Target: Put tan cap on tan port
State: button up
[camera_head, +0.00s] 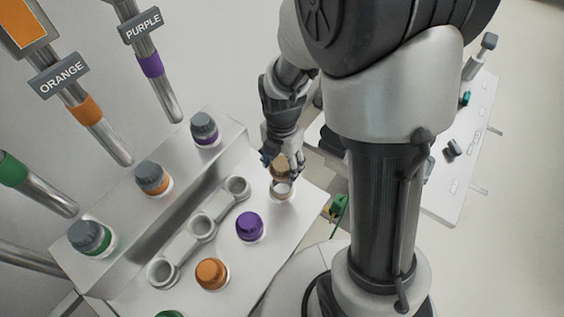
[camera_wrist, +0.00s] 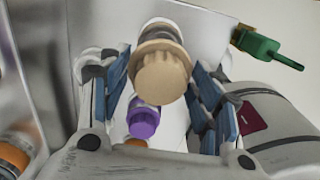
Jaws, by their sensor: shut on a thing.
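The tan cap (camera_head: 281,166) is between the fingers of my gripper (camera_head: 276,158), directly over the tan port (camera_head: 283,190) at the back right end of the white bench. In the wrist view the ribbed tan cap (camera_wrist: 161,76) faces the camera between the blue finger pads of my gripper (camera_wrist: 162,88). My gripper is shut on it. Part of the port (camera_wrist: 160,30) shows beyond the cap. The cap is at the port's mouth; I cannot tell whether it is seated or just above.
A purple cap (camera_head: 250,227) and an orange cap (camera_head: 211,273) stand on the same bench, nearer the front. Grey-topped bottles (camera_head: 152,178) stand on the raised metal ledge at left. A green connector (camera_wrist: 262,46) lies beside the bench's right edge.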

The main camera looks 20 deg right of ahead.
jog(key=shift+r, duration=0.25)
jog(key=shift+f, duration=0.15)
jog(key=shift+f+b, duration=1.15)
jog(key=shift+f, duration=0.35)
jog(key=shift+f, duration=0.1)
jog(key=shift+f+b, duration=0.85)
jog(key=shift+f, duration=0.15)
jog(key=shift+f+b, duration=0.7)
jog(key=shift+f, duration=0.35)
jog(key=o, duration=1.3)
jog(key=shift+o, duration=0.2)
notch_tip(320, 180, up, 12)
jog(key=shift+r, duration=0.1)
